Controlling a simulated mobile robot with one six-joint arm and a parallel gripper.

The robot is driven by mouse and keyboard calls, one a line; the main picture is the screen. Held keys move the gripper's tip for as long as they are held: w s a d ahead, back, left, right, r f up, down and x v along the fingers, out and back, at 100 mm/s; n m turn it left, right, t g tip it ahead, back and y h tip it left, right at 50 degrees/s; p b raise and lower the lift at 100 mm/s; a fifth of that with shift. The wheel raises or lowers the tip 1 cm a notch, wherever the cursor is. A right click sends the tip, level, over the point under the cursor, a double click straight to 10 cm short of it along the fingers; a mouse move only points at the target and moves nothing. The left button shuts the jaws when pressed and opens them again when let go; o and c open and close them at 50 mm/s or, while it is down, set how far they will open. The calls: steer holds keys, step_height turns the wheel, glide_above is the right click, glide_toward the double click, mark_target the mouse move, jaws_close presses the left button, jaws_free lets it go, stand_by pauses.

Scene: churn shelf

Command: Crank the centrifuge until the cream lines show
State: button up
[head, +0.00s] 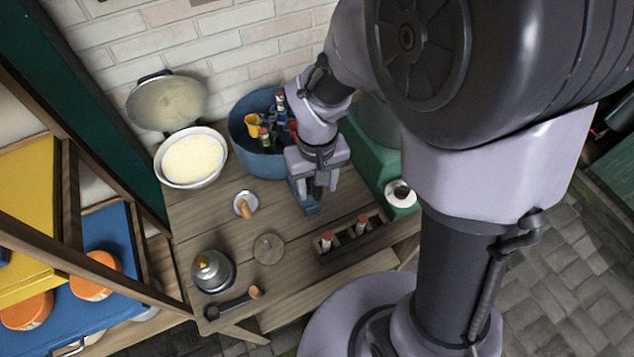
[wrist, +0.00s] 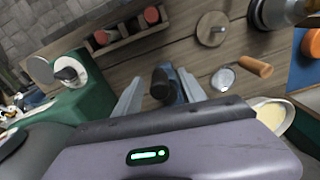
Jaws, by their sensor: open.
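My gripper (head: 318,188) is open, pointing down over the back middle of the wooden table. In the wrist view its fingers (wrist: 160,92) spread either side of a small blue block (wrist: 172,76) and a dark rounded knob (wrist: 160,80); I cannot tell whether they touch. The blue block also shows below the gripper in the head view (head: 311,207). A green machine body (head: 370,160), with a white disc and black hub (head: 400,194), stands right of the gripper. It may be the centrifuge; my arm hides much of it. No cream lines can be made out.
A wooden rack (head: 330,252) with red-capped tubes lies in front. A dark lever with a wooden grip (head: 232,305) and a metal dome (head: 213,271) are front left. A cream bowl (head: 192,160) and blue tub (head: 243,150) stand behind.

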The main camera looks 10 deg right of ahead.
step_height(320, 180, up, 8)
steer(key=p, duration=0.6)
steer(key=shift+p, duration=0.35)
steer(key=shift+d+r+m+t+b, duration=0.2)
steer(key=shift+m+t+b, duration=0.1)
steer(key=shift+b, duration=0.6)
steer(key=s+d+r+m+t+y+b, duration=0.1)
steer(key=s+r+m+t+b, duration=0.1)
steer(key=s+b, duration=0.3)
steer(key=s+d+r+m+t+y+b, duration=0.1)
steer(key=s+r+m+t+b, duration=0.1)
steer(key=s+b, duration=0.4)
steer(key=shift+d+m+t, duration=0.35)
steer(key=shift+m+t, duration=0.25)
steer(key=shift+m, duration=0.2)
